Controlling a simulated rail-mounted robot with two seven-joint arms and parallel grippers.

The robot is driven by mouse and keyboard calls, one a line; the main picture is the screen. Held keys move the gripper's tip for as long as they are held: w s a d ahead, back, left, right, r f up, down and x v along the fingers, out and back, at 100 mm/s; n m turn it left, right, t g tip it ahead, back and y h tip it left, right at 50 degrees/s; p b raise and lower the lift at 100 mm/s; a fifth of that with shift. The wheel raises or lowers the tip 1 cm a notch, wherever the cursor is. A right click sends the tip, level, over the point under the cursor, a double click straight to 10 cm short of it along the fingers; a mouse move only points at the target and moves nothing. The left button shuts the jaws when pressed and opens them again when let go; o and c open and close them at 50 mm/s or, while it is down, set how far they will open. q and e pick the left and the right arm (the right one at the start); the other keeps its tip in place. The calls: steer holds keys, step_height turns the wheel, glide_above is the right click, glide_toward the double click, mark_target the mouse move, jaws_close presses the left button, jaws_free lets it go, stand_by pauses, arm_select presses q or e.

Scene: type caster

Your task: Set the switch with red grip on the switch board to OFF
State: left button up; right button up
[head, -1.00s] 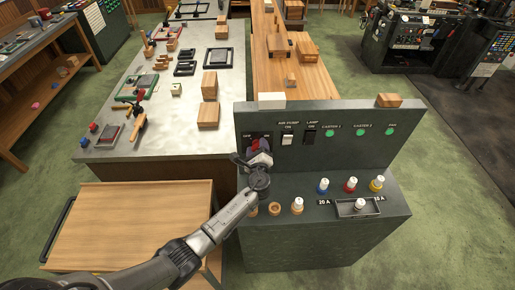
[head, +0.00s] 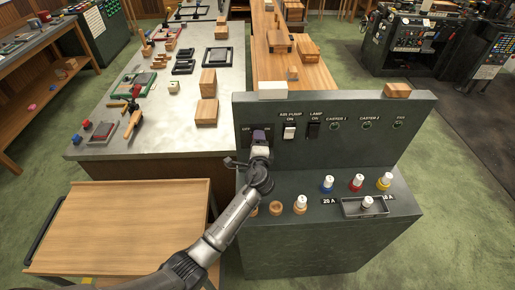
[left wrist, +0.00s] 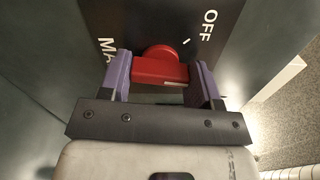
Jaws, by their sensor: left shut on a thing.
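The switch board (head: 345,120) stands upright at the back of the grey-green console. Its leftmost switch has a red grip (left wrist: 160,68), which lies between the two purple fingers of my left gripper (left wrist: 160,82) in the left wrist view. My left gripper is shut on this grip. The printed word OFF shows at upper right of the grip, and part of another label shows at left. In the head view my left gripper (head: 260,140) covers the red grip. The lamps for caster 1, caster 2 and a third label are dark. My right gripper is not in view.
White air-pump (head: 289,133) and dark lamp (head: 313,130) switches sit just right of my gripper. Several coloured and wooden fuse caps and a small tray (head: 365,207) are on the console's sloping top. A wooden cart (head: 120,230) stands to the left.

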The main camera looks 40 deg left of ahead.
arm_select(q)
steer(key=n+b, duration=0.3)
steer(key=n, duration=0.1)
steer(key=n+b, duration=0.2)
steer(key=shift+f+n+b, duration=0.25)
steer(key=shift+n+b, duration=0.05)
steer(key=shift+b, duration=0.05)
steer(key=n+b, duration=0.2)
steer(key=shift+r+n, duration=0.1)
steer(key=shift+n, duration=0.2)
steer(key=shift+r+n+b, duration=0.1)
steer(key=shift+n+b, duration=0.35)
steer(key=shift+n, duration=0.45)
steer(key=o, duration=0.9)
steer(key=shift+v, duration=3.8)
